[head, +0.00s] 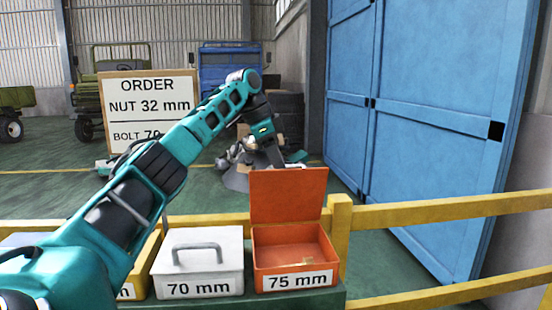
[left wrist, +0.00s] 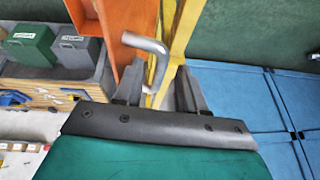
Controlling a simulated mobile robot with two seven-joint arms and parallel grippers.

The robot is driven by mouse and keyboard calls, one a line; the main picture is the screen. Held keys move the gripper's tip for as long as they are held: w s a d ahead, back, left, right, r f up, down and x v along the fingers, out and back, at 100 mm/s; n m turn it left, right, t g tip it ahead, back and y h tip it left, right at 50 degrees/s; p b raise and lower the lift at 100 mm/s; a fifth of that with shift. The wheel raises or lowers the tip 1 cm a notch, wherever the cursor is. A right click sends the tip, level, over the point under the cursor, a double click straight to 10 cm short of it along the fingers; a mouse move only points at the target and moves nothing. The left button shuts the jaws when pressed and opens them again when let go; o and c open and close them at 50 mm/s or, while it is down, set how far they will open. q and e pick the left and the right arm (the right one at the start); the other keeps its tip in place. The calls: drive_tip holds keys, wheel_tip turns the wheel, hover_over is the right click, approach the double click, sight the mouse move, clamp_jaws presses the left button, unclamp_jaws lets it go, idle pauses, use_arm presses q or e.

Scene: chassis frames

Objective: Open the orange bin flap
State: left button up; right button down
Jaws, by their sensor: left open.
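The orange bin (head: 293,252), labelled 75 mm, stands at the right end of the row in the head view. Its flap (head: 288,195) stands upright and the inside of the bin shows. My left arm reaches over the bins, and its hand is beyond the flap, with the fingertips hidden there. In the left wrist view, my left gripper (left wrist: 159,70) is open. My right gripper is not in view.
A white bin (head: 198,270) labelled 70 mm, lid shut, stands left of the orange one. A yellow bin (head: 150,250) is partly behind my arm. Yellow rails (head: 440,208) run behind and right of the bins. A blue door (head: 420,110) stands beyond at right.

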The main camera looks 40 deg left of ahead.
use_arm(q)
clamp_jaws()
idle(0.4)
idle(0.4)
